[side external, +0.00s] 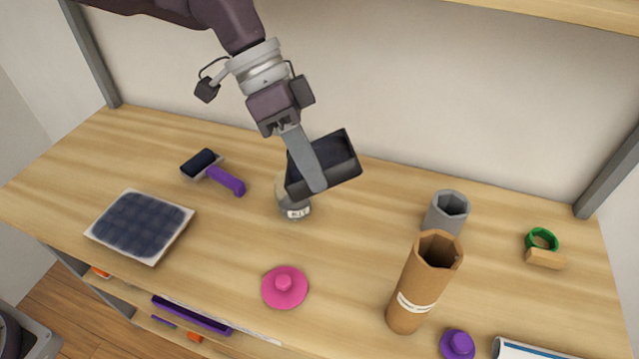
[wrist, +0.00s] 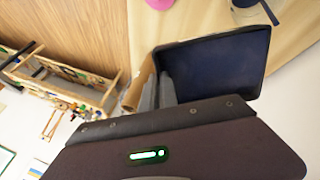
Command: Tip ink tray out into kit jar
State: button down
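The ink tray (side external: 338,152) is a dark shallow rectangular tray, held tilted in the air. My gripper (side external: 314,184) is shut on its near wall. In the wrist view the tray (wrist: 220,65) shows a dark blue inside, with my grey fingers (wrist: 166,92) at its left edge. I cannot make out anything loose in it. The kit jar (side external: 296,210) is a small clear jar with a white label, standing upright on the table. The tray is just above and in front of it in the side view and hides its upper part, so I cannot see its mouth.
A pink knobbed lid (side external: 284,288) lies in front of the jar. A roller with purple handle (side external: 224,180) and a dark blue pad (side external: 140,226) lie left. A grey pot (side external: 446,212), brown tube (side external: 414,290), green ring (side external: 542,240) and purple knob (side external: 457,344) stand right.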

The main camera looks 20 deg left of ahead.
jog(key=a+r+h, duration=0.1)
jog(key=w+a+r+g+h, duration=0.1)
jog(key=h, duration=0.1)
jog(key=shift+a+r, duration=0.1)
jog(key=shift+a, duration=0.25)
jog(key=w+a+f+g+h, duration=0.1)
jog(key=w+a+g+h, duration=0.1)
jog(key=a+h, duration=0.5)
jog(key=w+a+f+g+h, duration=0.1)
jog(key=w+a+g+h, duration=0.1)
jog(key=a+h, duration=0.6)
jog(key=shift+w+a+g, duration=0.2)
jog(key=shift+w+g, duration=0.2)
jog(key=shift+w, duration=0.15)
jog(key=shift+r, duration=0.1)
dwell(1.2)
